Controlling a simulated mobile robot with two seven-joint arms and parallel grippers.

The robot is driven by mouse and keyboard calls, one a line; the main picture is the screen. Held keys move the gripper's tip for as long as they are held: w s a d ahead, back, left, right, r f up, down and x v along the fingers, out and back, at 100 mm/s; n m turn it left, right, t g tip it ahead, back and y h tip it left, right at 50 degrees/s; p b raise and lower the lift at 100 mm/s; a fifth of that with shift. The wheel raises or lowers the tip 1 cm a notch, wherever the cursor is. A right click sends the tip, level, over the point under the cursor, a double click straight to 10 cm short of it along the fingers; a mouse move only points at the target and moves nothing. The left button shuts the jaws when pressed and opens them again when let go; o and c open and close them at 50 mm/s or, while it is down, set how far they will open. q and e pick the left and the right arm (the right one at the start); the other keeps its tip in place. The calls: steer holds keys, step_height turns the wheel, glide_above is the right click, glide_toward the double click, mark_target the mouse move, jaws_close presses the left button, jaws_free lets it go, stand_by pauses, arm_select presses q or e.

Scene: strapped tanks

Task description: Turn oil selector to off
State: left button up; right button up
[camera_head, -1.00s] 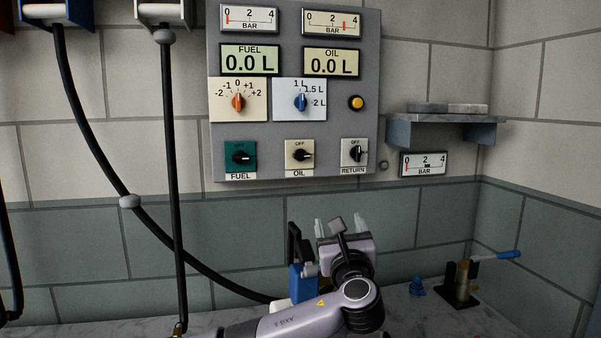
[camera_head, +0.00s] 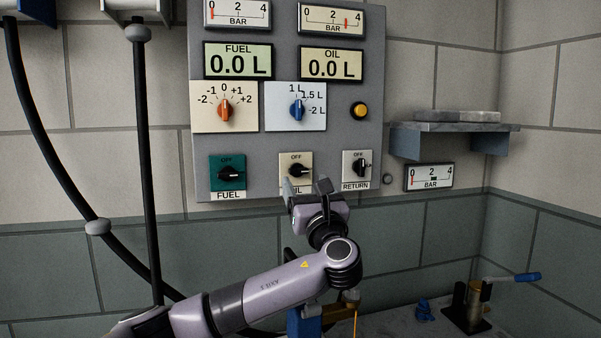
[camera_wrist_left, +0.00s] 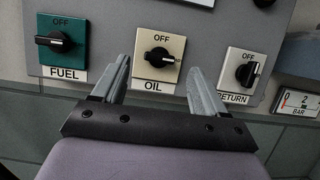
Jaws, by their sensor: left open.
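The oil selector (camera_head: 297,171) is a black knob on a cream plate marked OFF above and OIL below, low on the grey panel. In the left wrist view the oil selector (camera_wrist_left: 158,58) has its white-marked tip pointing right, away from OFF. My left gripper (camera_head: 305,185) is just below and in front of the plate and covers part of the OIL label. In the wrist view the left gripper (camera_wrist_left: 160,82) is open, its two grey fingers either side of the oil plate's lower part, not closed on the knob. My right gripper is not in view.
The fuel selector (camera_head: 229,174) on a green plate is to the left and the return selector (camera_head: 360,168) to the right. Black hoses (camera_head: 58,165) hang at the left.

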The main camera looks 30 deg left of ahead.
mark_target(300, 171)
arm_select(q)
steer(key=shift+p+x, duration=0.45)
steer(key=shift+x, duration=1.9)
steer(key=shift+f, duration=0.1)
steer(key=c, duration=1.1)
